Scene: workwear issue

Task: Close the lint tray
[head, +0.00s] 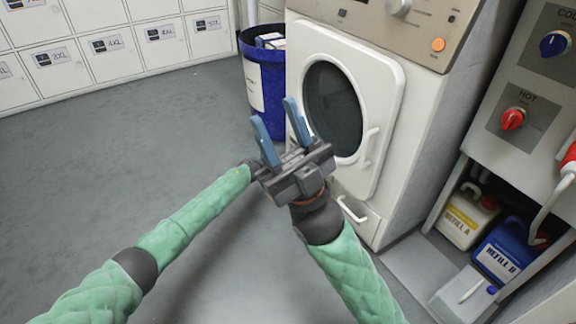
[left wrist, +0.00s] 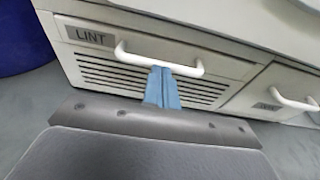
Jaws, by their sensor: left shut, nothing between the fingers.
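The lint tray (left wrist: 90,62) fills the upper part of the left wrist view. It has a slotted front, a grey LINT label and a white bar handle (left wrist: 130,54). My left gripper (left wrist: 161,72) is shut and empty, its blue fingertips at the middle of the handle; I cannot tell whether they touch it. How far the tray is pulled out is unclear. In the head view my right gripper (head: 275,111) is open and empty in front of the dryer (head: 336,185), hiding my left gripper and the tray.
A second handle (left wrist: 292,101) is right of the lint tray. The dryer's round-windowed door (head: 385,100) is above. A blue bin (head: 266,95) stands left of the dryer. Refill containers (head: 466,216) sit at the right. The grey floor at left (head: 120,150) is clear.

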